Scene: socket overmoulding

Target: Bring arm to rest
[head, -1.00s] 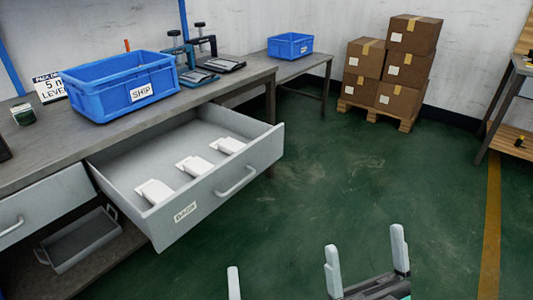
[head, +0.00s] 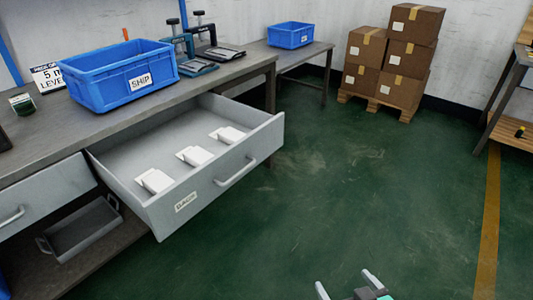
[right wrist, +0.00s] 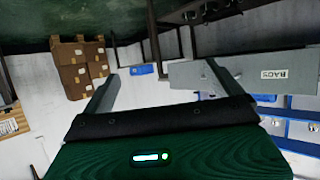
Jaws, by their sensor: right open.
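My right gripper (head: 347,283) is low at the bottom edge of the head view, over the green floor, to the right of and apart from the open drawer. Its two pale fingers are spread and nothing is between them. In the right wrist view the open fingers (right wrist: 162,72) frame empty space, and the scene appears upside down. My left gripper is not in view.
An open grey drawer (head: 222,190) with three white packets juts from the workbench (head: 40,138). A blue SHIP bin (head: 122,90) and clamp devices stand on top. Another blue bin (head: 290,36) and stacked cartons (head: 400,55) are behind. The floor (head: 400,200) is clear.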

